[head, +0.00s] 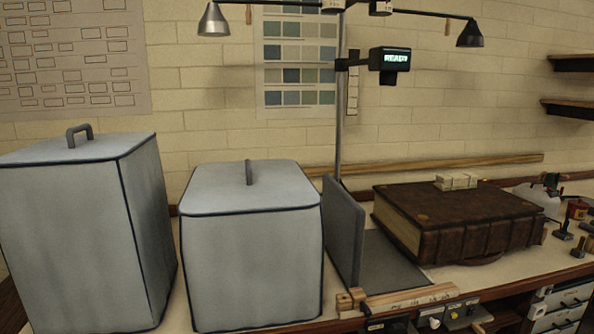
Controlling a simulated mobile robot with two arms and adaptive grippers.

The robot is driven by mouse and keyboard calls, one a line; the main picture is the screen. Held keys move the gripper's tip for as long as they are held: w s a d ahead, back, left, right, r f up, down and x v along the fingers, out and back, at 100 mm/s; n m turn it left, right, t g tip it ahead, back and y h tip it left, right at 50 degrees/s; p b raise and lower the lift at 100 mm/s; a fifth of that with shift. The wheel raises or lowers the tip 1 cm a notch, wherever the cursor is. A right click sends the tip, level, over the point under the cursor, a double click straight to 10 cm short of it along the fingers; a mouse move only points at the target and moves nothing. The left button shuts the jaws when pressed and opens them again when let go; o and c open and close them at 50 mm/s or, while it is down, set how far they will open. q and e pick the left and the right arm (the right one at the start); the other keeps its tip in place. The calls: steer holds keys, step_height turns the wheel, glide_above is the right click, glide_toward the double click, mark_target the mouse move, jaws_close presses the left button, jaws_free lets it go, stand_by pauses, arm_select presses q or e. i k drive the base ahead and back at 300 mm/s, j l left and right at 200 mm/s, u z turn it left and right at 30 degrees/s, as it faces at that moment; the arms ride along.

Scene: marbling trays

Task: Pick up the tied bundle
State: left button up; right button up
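A small cream bundle (457,181), which looks like the tied bundle, lies on top of a large brown leather-bound book (450,208). Its ties are too small to make out clearly. The book lies flat on the workbench at the right, partly on a grey board (385,268), with its pale page edges facing left. Neither of my grippers is in view.
Two grey lidded boxes (85,230) (252,262) with top handles fill the left of the bench. An upright grey panel (344,230) stands left of the book. A lamp pole (339,120) rises behind it. Small tools (563,229) crowd the far right.

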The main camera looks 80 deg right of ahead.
mark_target(446, 182)
steer(key=z, duration=3.75)
steer(key=u, duration=0.75)
steer(key=i+l+u, duration=0.15)
steer(key=l+u, duration=1.25)
steer(key=l, duration=0.15)
steer(key=l+u, duration=0.5)
steer(key=k, duration=0.05)
